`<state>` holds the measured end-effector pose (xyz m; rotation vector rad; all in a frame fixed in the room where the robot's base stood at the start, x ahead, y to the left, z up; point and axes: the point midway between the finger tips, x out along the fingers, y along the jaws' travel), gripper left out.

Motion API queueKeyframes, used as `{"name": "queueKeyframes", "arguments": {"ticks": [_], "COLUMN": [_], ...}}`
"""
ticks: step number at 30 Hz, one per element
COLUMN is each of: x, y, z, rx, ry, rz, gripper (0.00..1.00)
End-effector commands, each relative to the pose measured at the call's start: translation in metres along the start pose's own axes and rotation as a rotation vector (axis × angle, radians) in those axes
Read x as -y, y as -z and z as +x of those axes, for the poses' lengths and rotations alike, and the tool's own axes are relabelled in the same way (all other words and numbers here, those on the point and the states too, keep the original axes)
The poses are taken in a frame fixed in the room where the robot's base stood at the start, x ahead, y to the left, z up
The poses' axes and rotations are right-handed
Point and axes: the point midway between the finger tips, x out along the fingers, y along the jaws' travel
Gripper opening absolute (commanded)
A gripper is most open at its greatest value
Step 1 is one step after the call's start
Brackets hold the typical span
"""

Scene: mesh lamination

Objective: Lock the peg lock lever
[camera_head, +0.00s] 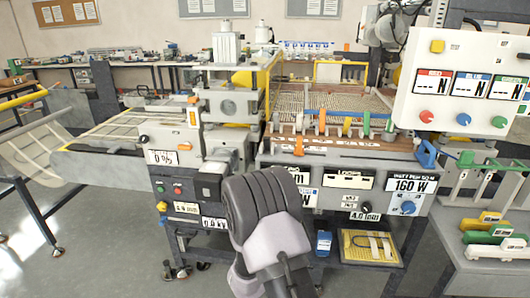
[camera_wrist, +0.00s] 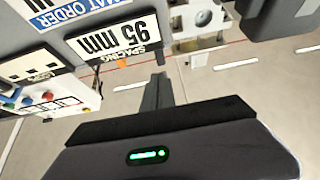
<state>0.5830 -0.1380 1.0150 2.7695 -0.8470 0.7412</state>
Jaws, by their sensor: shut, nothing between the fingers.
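My gripper (camera_wrist: 158,80) shows in the wrist view as a dark body with a green light and narrow fingers together, with nothing between them. In the head view my dark grey arm stands in front of the machine and the fingertips cannot be made out. A blue lever (camera_head: 425,153) sits at the right end of the peg rail, and an orange lever (camera_head: 299,146) is at its left. Which one is the peg lock lever cannot be told. My gripper is apart from both.
A laminating machine (camera_head: 345,181) with labelled front panels fills the middle. A white control box (camera_head: 464,100) with coloured buttons hangs at the right. A roller frame (camera_head: 97,148) extends left. Bare floor (camera_head: 90,265) lies at the left.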

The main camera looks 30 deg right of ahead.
Motion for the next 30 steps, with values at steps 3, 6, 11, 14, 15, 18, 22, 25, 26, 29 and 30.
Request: {"name": "queueKeyframes", "arguments": {"ticks": [3,6,11,14,15,18,22,25,26,29,30], "x": [-0.001,-0.001,-0.001,-0.001,0.000,-0.001,0.000,0.000,0.000,0.000,0.000], "y": [0.001,0.001,0.001,0.001,0.001,0.000,0.001,0.001,0.001,0.001,0.001], "z": [0.027,0.049,0.083,0.098,0.103,0.111,0.115,0.116,0.116,0.115,0.115], "rx": [-0.004,-0.004,-0.004,-0.002,-0.003,-0.001,-0.001,-0.001,-0.001,-0.001,0.001], "ry": [-0.003,-0.004,-0.002,-0.001,-0.001,-0.001,-0.001,-0.001,-0.001,-0.001,-0.001], "rz": [0.003,0.002,0.001,0.001,0.000,0.000,0.000,0.000,0.000,0.000,0.000], "gripper": [0.00,0.00,0.00,0.00,0.00,0.00,0.00,0.00,0.00,0.00,0.00]}}
